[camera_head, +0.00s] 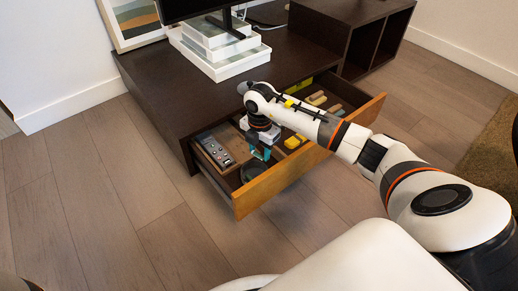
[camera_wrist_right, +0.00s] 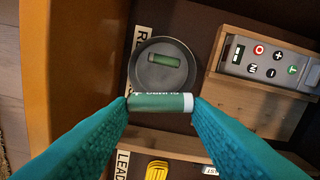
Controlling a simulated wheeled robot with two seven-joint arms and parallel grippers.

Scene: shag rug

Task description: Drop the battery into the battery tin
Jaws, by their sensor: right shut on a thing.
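My right gripper (camera_head: 262,153) is over the left part of the open drawer (camera_head: 285,170). In the right wrist view its teal fingers (camera_wrist_right: 160,104) are shut on a green battery (camera_wrist_right: 160,102) with a pale end, held crosswise between the tips. A round grey tin (camera_wrist_right: 142,82) lies in the drawer just beyond the held battery in that view. Another green battery (camera_wrist_right: 164,60) lies inside the tin. In the head view the tin (camera_head: 246,174) is a dark round shape partly hidden by the gripper. My left gripper is not in view.
A grey remote (camera_wrist_right: 268,58) lies in a wooden compartment beside the tin. Wooden dividers and the drawer front (camera_head: 310,160) stand around the gripper. Yellow items (camera_wrist_right: 157,170) lie in a neighbouring compartment. White boxes (camera_head: 220,57) and a monitor stand sit on the cabinet top.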

